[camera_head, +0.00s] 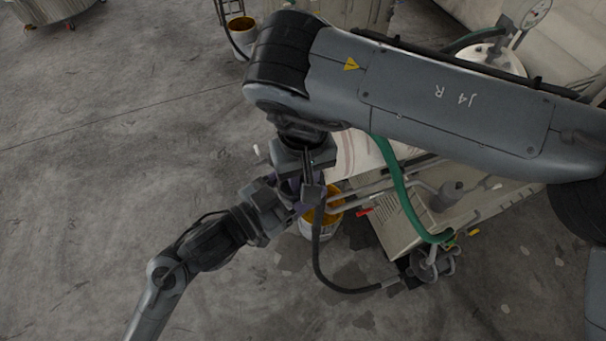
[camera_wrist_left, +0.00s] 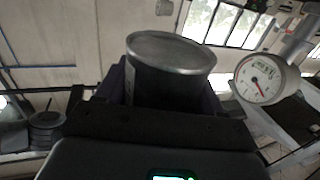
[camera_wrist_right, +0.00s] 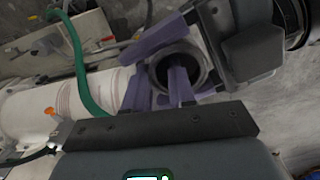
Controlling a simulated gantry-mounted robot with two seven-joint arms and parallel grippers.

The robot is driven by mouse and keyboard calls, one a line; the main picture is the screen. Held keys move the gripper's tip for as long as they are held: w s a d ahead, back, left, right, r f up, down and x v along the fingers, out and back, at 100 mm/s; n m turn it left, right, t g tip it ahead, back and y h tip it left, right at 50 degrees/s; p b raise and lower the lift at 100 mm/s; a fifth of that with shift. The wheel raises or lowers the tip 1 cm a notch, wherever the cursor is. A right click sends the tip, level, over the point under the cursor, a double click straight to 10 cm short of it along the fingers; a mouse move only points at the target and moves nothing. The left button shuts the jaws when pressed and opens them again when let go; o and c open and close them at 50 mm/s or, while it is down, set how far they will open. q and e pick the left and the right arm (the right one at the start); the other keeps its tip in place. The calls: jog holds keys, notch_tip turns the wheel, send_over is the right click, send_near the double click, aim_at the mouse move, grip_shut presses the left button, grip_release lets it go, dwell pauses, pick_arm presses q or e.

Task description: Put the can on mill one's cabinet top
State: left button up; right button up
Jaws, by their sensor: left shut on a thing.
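A dark can with a grey metal rim (camera_wrist_left: 172,52) fills the upper middle of the left wrist view. My left gripper (camera_head: 299,195), coming from the lower left in the head view, is shut on it. My right gripper (camera_head: 309,183) reaches down from above to almost the same spot. In the right wrist view the can's round end (camera_wrist_right: 188,62) shows among purple fingers of both grippers. Overlap hides whether my right fingers grip it. A mill with a light cabinet (camera_head: 405,222) stands just right of the grippers, partly behind my right arm. No number is readable on it.
A bucket with yellow paint (camera_head: 322,228) stands on the floor under the grippers. A green hose (camera_head: 398,190) and a black hose (camera_head: 318,262) hang beside the mill. A dial gauge (camera_wrist_left: 259,79) is right of the can. Another bucket (camera_head: 242,24) stands further back. Floor at left is clear.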

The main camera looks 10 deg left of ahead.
jog(key=shift+c, duration=0.4)
grip_shut()
pick_arm(q)
jog(key=o, duration=1.3)
